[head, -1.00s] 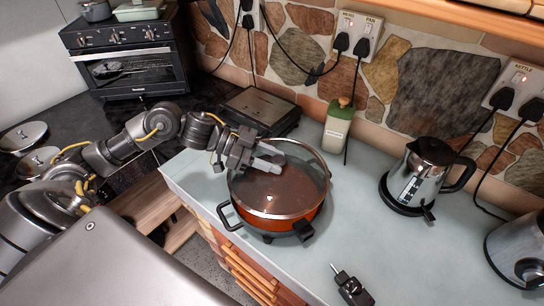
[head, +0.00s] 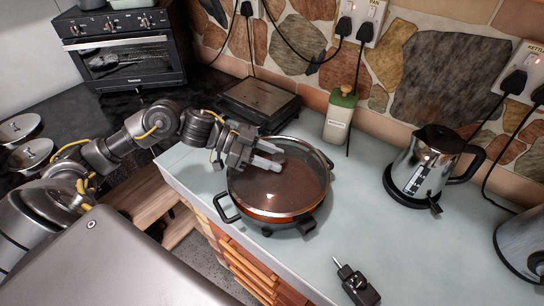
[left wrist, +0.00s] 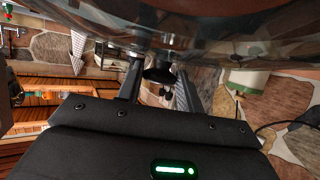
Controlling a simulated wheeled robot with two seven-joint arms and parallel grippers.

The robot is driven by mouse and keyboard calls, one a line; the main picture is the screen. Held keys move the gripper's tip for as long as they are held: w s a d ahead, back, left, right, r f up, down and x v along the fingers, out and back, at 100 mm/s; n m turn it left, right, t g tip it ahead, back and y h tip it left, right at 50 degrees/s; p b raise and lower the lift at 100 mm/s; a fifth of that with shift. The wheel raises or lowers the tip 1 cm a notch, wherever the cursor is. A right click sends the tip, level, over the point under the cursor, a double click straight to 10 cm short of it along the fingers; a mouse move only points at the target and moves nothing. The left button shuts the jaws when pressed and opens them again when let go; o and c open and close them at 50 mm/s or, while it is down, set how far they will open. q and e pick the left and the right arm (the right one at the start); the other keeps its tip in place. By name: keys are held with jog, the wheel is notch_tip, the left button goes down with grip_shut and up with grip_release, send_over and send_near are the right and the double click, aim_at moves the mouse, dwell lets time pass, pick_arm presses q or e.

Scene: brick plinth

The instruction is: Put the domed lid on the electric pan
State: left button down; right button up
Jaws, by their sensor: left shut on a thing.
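The domed lid (head: 285,190) is clear brown glass with a metal rim. In the head view it lies over the orange electric pan (head: 290,223), which has black handles and stands on the pale counter. I cannot tell whether the rim is fully seated. My left gripper (head: 267,157) reaches over the lid's upper left part. In the left wrist view the lid (left wrist: 210,40) fills the top, and its black knob (left wrist: 160,72) is between the fingers (left wrist: 158,84), which are shut on it. My right gripper is not in view.
A steel kettle (head: 424,165) stands to the right, with another metal appliance (head: 522,245) at the right edge. A bottle (head: 340,115) and a flat dark appliance (head: 258,98) stand behind the pan. A black probe-like plug (head: 356,285) lies in front. Cords hang along the stone wall.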

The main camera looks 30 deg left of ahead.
pick_arm(q)
jog(key=shift+r+p, duration=0.1)
jog(key=shift+p, duration=0.6)
dwell(0.6)
dwell(0.5)
jog(key=shift+f+b, duration=0.45)
jog(key=shift+f, duration=0.5)
jog(key=shift+f, duration=0.5)
jog(key=c, duration=0.9)
grip_release()
jog(key=shift+s, duration=0.1)
jog(key=shift+o, duration=0.3)
jog(key=shift+f, duration=0.15)
jog(key=shift+a+b, duration=0.15)
jog(key=shift+b, duration=0.15)
